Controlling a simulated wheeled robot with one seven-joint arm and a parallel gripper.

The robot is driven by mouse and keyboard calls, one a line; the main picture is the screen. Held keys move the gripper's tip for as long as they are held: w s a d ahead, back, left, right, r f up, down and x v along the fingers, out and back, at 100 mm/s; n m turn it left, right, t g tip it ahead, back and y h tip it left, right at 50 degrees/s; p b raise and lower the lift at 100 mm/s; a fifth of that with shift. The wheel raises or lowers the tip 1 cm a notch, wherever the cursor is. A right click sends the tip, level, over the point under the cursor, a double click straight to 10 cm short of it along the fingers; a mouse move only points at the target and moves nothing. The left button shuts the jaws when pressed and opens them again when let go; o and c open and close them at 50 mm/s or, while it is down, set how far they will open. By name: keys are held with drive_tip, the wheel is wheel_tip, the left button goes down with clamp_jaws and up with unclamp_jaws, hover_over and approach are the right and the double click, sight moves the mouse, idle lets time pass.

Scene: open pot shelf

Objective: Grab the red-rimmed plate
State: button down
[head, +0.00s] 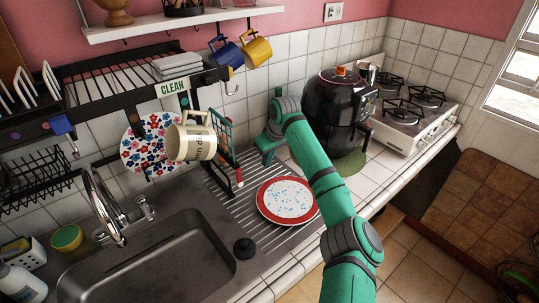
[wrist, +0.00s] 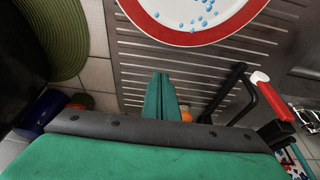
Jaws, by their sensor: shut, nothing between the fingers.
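The red-rimmed plate (head: 287,199) has a pale centre with blue spots. It lies flat on the ribbed steel drainboard, right of the sink. The wrist view shows part of it at the top (wrist: 195,22), cut off by the frame edge. My gripper (head: 267,153) is on the wall side of the plate in the head view, apart from it. In the wrist view my green fingers (wrist: 163,92) are together and empty, below the plate's rim in the picture. My forearm passes close to the plate's right edge in the head view.
A black air fryer (head: 339,105) stands behind my arm, beside a stove (head: 405,115). The sink (head: 150,262) is at left.

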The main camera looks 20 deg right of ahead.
drive_tip(key=x, duration=0.4)
drive_tip(key=shift+a+f, duration=0.1)
drive_tip(key=shift+f, duration=0.3)
drive_tip(key=shift+s+d+r, duration=0.1)
drive_tip(key=shift+s+d, duration=0.2)
drive_tip(key=shift+s, duration=0.3)
drive_tip(key=shift+s+d, duration=0.3)
drive_tip(key=shift+s, duration=0.25)
drive_tip(key=shift+s+d, duration=0.15)
drive_tip(key=shift+s, duration=0.6)
